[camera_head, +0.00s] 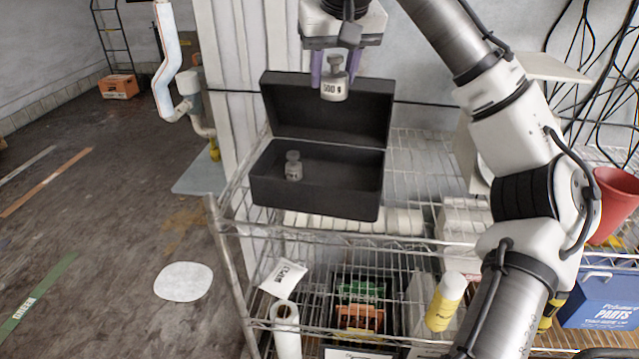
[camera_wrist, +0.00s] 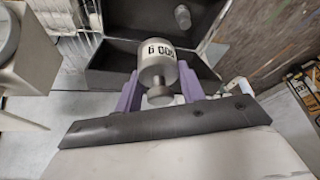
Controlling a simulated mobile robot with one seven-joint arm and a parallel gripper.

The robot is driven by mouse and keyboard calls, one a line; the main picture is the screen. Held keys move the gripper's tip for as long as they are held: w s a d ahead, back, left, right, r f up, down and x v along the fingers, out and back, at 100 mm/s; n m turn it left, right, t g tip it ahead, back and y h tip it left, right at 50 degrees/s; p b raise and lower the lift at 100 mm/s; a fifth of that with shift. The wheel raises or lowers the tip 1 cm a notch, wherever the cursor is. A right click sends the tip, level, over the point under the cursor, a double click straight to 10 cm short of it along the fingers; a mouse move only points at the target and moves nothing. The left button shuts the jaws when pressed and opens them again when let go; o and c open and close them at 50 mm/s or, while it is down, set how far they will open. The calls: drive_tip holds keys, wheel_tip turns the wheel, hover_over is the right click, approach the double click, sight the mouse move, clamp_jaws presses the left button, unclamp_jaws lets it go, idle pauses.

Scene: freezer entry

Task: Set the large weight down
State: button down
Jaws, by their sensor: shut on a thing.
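The large weight (camera_head: 335,86) is a grey metal cylinder with a knob on top and a "500 g" label. My gripper (camera_head: 335,75) is shut on it with purple fingers and holds it upright in the air, in front of the open lid of a black box. In the wrist view the large weight (camera_wrist: 158,68) sits between the purple fingers (camera_wrist: 160,90). A smaller grey weight (camera_head: 293,167) stands inside the open black box (camera_head: 315,200), toward its left side. It also shows in the wrist view (camera_wrist: 183,16).
The box stands on a wire shelf rack (camera_head: 415,150). A red cup (camera_head: 612,200) and a blue parts box (camera_head: 598,300) are at the right. A yellow-and-white bottle (camera_head: 446,300) and a paper roll (camera_head: 286,330) are lower down. The box's right interior looks clear.

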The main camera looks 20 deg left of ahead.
wheel_tip(320, 180, down, 19)
drive_tip(key=shift+f+p, duration=0.1)
drive_tip(key=shift+p, duration=0.3)
drive_tip(key=shift+f, duration=0.1)
drive_tip(key=c, duration=0.9)
unclamp_jaws()
drive_tip(key=shift+f, duration=0.1)
drive_tip(key=shift+o, duration=0.2)
drive_tip(key=b+v, duration=0.1)
drive_tip(key=v, duration=1.1)
drive_tip(key=shift+r, duration=0.2)
